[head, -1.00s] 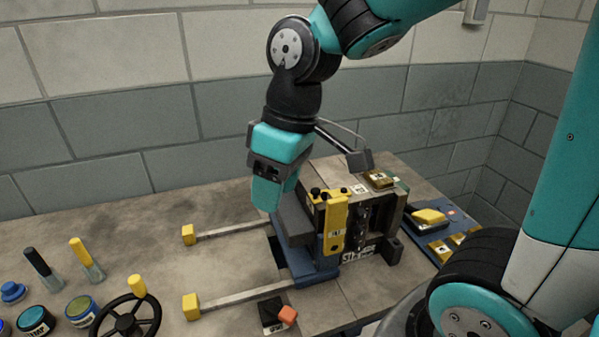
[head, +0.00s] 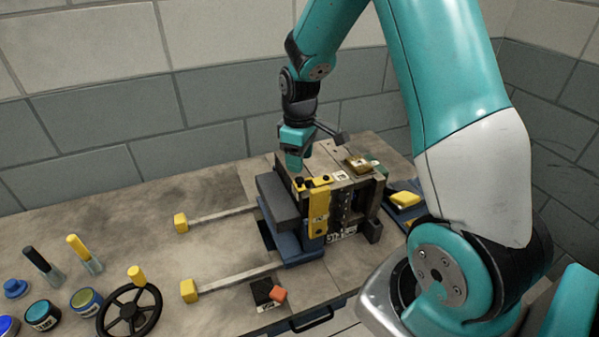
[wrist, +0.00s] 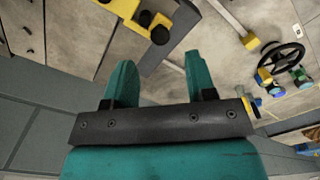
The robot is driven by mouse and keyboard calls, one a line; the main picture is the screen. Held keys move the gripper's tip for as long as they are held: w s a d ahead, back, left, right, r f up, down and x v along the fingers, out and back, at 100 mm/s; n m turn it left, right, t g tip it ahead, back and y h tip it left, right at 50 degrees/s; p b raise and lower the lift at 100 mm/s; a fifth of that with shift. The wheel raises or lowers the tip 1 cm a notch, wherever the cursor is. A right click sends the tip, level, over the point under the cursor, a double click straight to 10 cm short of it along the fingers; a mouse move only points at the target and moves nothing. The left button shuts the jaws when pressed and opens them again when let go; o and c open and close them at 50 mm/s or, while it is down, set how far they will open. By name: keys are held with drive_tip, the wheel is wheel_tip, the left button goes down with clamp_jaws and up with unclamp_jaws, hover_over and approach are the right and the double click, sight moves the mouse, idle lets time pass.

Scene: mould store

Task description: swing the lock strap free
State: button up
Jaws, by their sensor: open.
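The lock strap (head: 318,212) is a yellow bar hanging upright down the near face of the mould, across the seam between its dark left part and its tan right part. Its yellow top and black knobs lie at the mould's upper edge, and a yellow piece with black knobs shows at the top of the wrist view (wrist: 182,20). My gripper (head: 298,165) is open with its fingers pointing down, just behind the strap's top. In the wrist view its two teal fingers (wrist: 158,72) are apart with nothing between them. Contact with the mould cannot be told.
Two rails with yellow end blocks (head: 181,222) run left from the mould. A black handwheel (head: 129,310), levers and round pots stand at front left. A small black block with a red knob (head: 278,294) sits in front. Bench space at back left is clear.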

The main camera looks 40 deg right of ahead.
sight(299, 179)
wheel_tip(299, 179, down, 6)
drive_tip(key=shift+r+p, duration=0.15)
drive_tip(key=shift+p, duration=0.15)
clamp_jaws()
